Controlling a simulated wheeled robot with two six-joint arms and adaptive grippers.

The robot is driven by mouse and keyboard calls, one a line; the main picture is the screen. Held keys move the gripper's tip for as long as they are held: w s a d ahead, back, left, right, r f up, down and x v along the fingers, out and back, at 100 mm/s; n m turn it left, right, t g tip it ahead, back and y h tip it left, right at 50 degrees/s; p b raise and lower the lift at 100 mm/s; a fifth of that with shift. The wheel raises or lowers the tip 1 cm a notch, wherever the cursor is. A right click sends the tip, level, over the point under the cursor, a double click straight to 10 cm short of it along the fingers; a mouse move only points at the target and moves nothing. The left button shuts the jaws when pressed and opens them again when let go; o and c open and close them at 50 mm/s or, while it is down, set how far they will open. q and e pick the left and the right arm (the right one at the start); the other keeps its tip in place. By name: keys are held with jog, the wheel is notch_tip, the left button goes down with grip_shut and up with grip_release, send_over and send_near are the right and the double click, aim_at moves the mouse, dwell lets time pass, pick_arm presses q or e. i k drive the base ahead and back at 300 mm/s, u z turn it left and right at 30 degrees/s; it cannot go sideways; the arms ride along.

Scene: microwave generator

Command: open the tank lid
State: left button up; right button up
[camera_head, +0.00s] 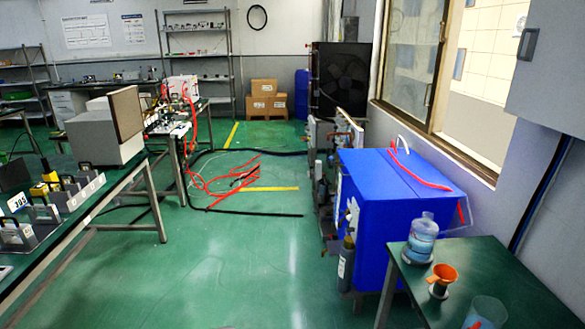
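A large blue box-shaped unit (370,212), which may be the tank, stands right of centre beside the wall. Its flat blue top (375,170) looks closed. A pale curved handle or tube (403,143) stands up at the back of the top, and a red hose (420,174) runs across it to the right side. I cannot tell which part is the lid. Neither of my grippers shows in the head view.
A dark cylinder (346,264) stands beside the blue unit. Red hoses (215,180) lie on the floor. The centre floor is free.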

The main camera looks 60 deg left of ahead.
aim_at(374, 177)
jog(key=u, duration=1.95)
jog(key=i, duration=2.4)
jog(key=z, duration=0.35)
